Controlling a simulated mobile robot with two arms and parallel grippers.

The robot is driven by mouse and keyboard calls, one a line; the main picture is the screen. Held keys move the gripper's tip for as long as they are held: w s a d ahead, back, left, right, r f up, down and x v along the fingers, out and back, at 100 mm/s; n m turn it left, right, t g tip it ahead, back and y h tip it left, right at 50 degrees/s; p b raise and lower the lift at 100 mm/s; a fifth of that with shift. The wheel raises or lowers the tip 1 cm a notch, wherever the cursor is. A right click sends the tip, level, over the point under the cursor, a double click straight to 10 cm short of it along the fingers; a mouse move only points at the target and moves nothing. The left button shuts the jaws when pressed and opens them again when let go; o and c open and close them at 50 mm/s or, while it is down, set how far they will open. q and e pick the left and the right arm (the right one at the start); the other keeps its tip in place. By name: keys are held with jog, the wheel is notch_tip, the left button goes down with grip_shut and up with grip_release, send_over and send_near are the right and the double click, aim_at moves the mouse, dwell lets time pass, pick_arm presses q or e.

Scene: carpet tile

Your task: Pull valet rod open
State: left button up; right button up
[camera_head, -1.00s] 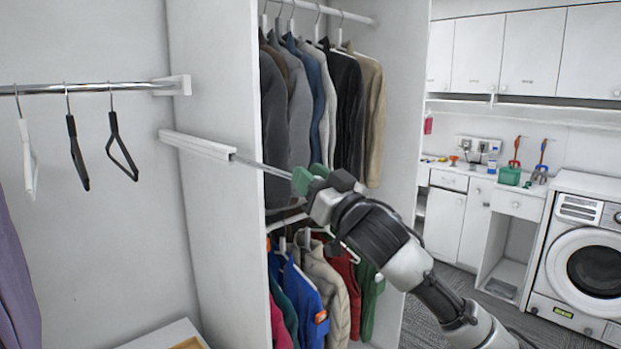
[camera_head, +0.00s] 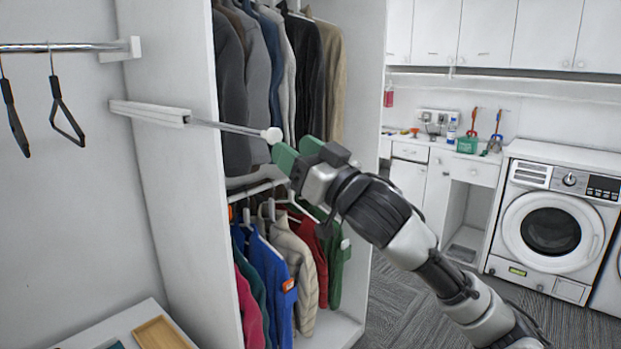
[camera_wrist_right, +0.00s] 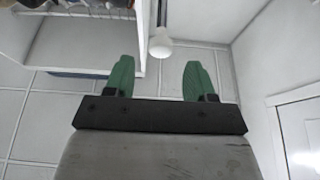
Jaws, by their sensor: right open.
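The valet rod's white housing (camera_head: 150,112) is fixed to the wardrobe's side panel. Its thin metal rod (camera_head: 230,127) sticks out of the housing to the right and ends in a round white knob (camera_head: 272,135). My right gripper (camera_head: 298,150), with green fingers, is open and empty, just below and right of the knob. In the right wrist view the knob (camera_wrist_right: 160,47) shows beyond the gap between the two spread fingers (camera_wrist_right: 157,78), apart from both. My left gripper is not in view.
Clothes hang on upper and lower rails in the wardrobe (camera_head: 168,190) behind the rod. A chrome rail (camera_head: 60,47) with dark hangers is at the left. A low white unit with a wooden tray (camera_head: 160,333) is at the bottom left. A washing machine (camera_head: 555,215) stands at the right.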

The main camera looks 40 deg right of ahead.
jog(key=shift+b+v, duration=0.65)
jog(key=shift+v, duration=1)
